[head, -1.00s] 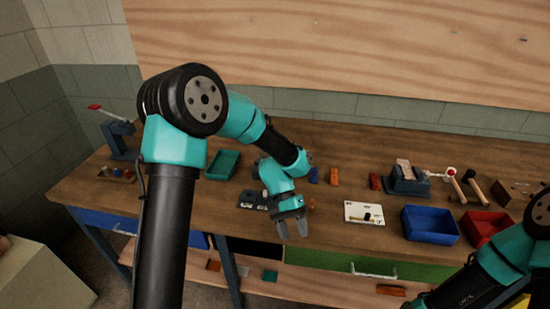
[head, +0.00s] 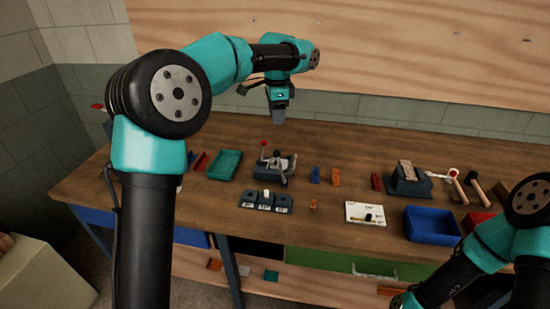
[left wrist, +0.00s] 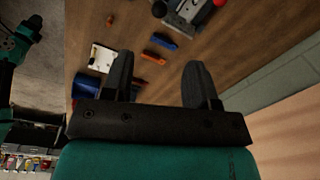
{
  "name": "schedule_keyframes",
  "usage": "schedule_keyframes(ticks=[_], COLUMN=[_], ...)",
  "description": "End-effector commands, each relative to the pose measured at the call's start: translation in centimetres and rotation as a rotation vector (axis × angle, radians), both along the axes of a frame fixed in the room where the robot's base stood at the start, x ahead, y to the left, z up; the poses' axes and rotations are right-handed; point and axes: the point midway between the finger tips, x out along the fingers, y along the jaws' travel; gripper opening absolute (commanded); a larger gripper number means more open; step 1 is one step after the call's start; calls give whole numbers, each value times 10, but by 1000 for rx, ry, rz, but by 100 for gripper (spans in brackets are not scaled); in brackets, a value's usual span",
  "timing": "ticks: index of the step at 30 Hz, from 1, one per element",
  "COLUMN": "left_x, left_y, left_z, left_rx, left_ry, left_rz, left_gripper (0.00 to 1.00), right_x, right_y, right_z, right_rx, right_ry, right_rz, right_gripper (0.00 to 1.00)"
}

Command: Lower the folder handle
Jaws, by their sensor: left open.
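A dark bench device with metal jaws and a lever (head: 275,166) stands at the back middle of the bench. A red ball knob (head: 264,143) stands up at its left. I cannot tell for sure that this is the folder. It also shows at the top of the left wrist view (left wrist: 183,14), cut by the edge. My left gripper (head: 279,116) is above and behind it, pointing down, apart from it. In the left wrist view its fingers (left wrist: 160,82) are open with nothing between them. Another red-tipped lever (head: 97,106) shows at far left, mostly hidden by my arm.
Near the device are a green tray (head: 225,164), a dark block with several slots (head: 266,201), a blue piece (head: 315,175) and an orange piece (head: 336,177). A white board (head: 365,213) and blue bin (head: 431,224) lie further right. The wall is behind.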

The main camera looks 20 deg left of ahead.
Motion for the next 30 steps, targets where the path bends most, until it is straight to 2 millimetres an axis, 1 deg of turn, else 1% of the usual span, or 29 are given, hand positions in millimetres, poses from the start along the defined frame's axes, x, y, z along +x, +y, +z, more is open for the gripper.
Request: schedule_keyframes(ticks=[5, 8, 11, 30], left_x=[0, 0, 0, 4], left_y=[0, 0, 0, 3], left_z=[-4, -11, -23, -130], left_rx=[0, -1, -1, -2], left_ry=[2, 3, 4, 4], left_rz=[1, 1, 1, 2], left_gripper=[54, 54, 54, 54], right_x=[0, 0, 0, 0], right_y=[0, 0, 0, 0], right_z=[0, 0, 0, 0], right_rx=[0, 0, 0, 0], right_ry=[0, 0, 0, 0], right_rz=[0, 0, 0, 0], right_gripper=[43, 43, 43, 43])
